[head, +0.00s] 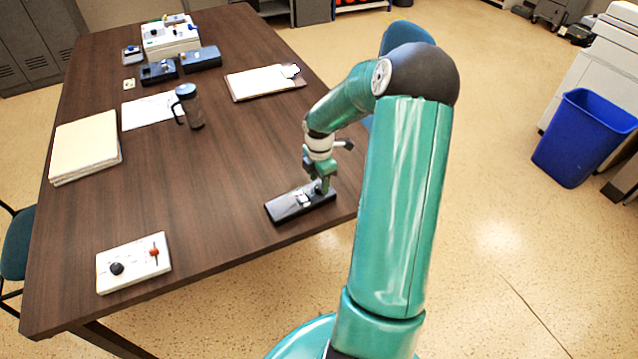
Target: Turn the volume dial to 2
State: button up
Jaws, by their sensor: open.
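A white control box (134,264) lies at the near left corner of the brown table. It has a round black knob (117,269) on its left and a red-topped lever (154,251) on its right. No number or label is readable, so I cannot tell whether this knob is the volume dial or where it points. My gripper (318,190) is open and points down over a flat black device (290,209) near the table's right edge. My gripper partly hides the device's top. I cannot tell if they touch.
Bare tabletop lies between the white control box and the black device.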

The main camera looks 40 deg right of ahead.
jog(key=shift+f, duration=0.75)
jog(key=shift+s, duration=0.1)
jog(key=c, duration=1)
jog(key=shift+o, duration=0.2)
jog(key=shift+m, duration=1.7)
